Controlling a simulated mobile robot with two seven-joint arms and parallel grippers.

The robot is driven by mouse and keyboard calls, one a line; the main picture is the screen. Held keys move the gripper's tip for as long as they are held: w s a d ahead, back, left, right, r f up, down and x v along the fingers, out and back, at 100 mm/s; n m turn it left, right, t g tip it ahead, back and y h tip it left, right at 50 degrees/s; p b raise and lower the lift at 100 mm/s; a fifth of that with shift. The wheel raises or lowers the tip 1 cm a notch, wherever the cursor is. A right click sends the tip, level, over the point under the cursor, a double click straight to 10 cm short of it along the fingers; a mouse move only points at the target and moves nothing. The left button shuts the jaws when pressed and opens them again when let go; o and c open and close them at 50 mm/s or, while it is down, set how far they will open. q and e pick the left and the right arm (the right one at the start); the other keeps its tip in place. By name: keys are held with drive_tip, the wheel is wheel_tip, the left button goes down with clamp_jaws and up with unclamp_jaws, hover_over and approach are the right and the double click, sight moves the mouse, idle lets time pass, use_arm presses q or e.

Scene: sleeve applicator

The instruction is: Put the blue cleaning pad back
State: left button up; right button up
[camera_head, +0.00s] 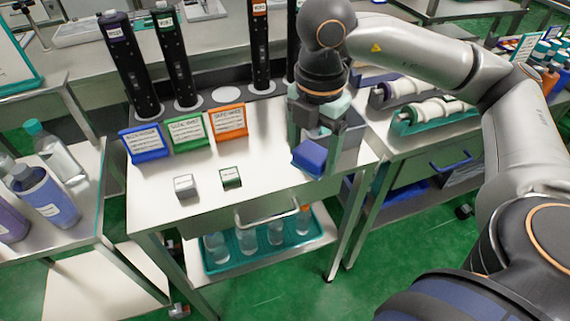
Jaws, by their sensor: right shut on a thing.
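The blue cleaning pad (309,157) is at the right end of the white table. My right gripper (313,152) points down from above and is shut on the pad. I cannot tell whether the pad touches the tabletop or hangs just above it. A grey block is partly hidden behind the gripper. A blue labelled holder (145,143) stands at the left of the same table, well away from the pad. My left gripper is not in view.
A green holder (187,132) and an orange holder (228,121) stand beside the blue one. Small grey (185,186) and green-edged (230,177) blocks lie in front. Tall black cylinders (173,58) stand behind. The tabletop between the blocks and my gripper is clear.

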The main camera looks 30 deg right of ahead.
drive_tip(key=shift+d+f+m, duration=0.1)
drive_tip(key=shift+d+m, duration=0.1)
drive_tip(key=shift+m, duration=0.5)
drive_tip(key=w+d+f, duration=0.2)
drive_tip(key=w+f, duration=0.2)
drive_tip(key=w, duration=0.4)
drive_tip(key=p, duration=0.1)
hover_over(285, 162)
drive_tip(key=f, duration=0.4)
drive_tip(key=shift+s+a+f, duration=0.1)
drive_tip(key=shift+s+f, duration=0.25)
drive_tip(key=shift+f, duration=0.05)
drive_tip(key=shift+w+f, duration=0.35)
drive_tip(key=shift+f, duration=1.75)
drive_tip(key=shift+f, duration=0.1)
drive_tip(key=o, duration=1.1)
